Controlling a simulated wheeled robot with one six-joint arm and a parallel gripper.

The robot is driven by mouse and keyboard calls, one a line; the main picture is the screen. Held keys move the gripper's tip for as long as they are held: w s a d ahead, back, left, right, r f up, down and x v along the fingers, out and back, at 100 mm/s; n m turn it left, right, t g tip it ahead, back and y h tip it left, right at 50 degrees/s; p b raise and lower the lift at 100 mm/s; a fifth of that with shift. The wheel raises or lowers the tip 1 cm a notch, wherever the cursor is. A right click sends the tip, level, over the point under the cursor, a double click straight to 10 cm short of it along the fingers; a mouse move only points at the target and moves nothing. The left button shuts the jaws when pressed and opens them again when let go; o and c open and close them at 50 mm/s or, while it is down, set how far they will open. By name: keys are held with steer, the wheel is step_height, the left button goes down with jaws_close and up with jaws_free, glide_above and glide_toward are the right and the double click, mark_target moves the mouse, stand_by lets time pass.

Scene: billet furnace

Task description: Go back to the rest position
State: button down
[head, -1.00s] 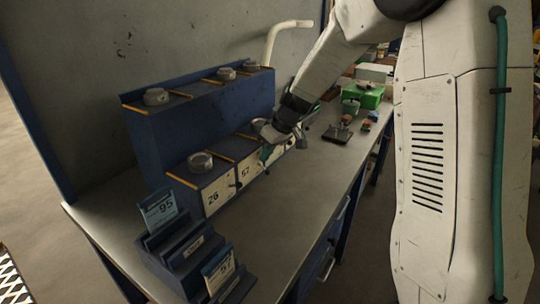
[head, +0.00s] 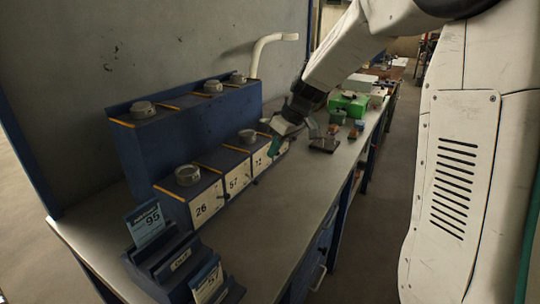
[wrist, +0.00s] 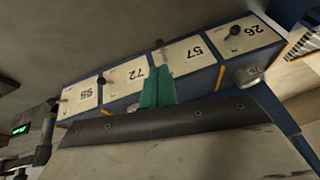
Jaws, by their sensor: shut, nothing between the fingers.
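My gripper (head: 272,143) hangs over the bench at the far end of the blue box row, close to the fronts beyond 72. Its teal fingers are together and empty. They also show in the wrist view (wrist: 158,88), pointing at the upside-down row of white plates, overlapping the area by plate 72 (wrist: 126,76) and plate 57 (wrist: 190,52). I cannot tell whether they touch the row. My pale arm reaches down from the upper right in the head view.
The blue two-level box row (head: 190,128) has round grey knobs on top. A blue card stand (head: 178,262) with a 95 card (head: 148,222) stands at the near end. A green box (head: 349,103) and small parts lie further along the bench. The bench front (head: 270,240) is clear.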

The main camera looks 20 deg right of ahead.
steer(key=shift+s+d+r, duration=0.1)
steer(key=shift+s+d, duration=0.05)
steer(key=shift+d, duration=0.15)
steer(key=s+a+r+m+h, duration=0.1)
steer(key=s+m, duration=0.1)
steer(key=s, duration=0.9)
steer(key=s+a+r+m+g+h, duration=0.1)
steer(key=s+m, duration=0.1)
steer(key=s, duration=1)
steer(key=s+a+r+m+h, duration=0.1)
steer(key=s+r+m+h, duration=0.1)
steer(key=s, duration=0.9)
steer(key=shift+s+a+g, duration=0.25)
steer(key=shift+g, duration=0.05)
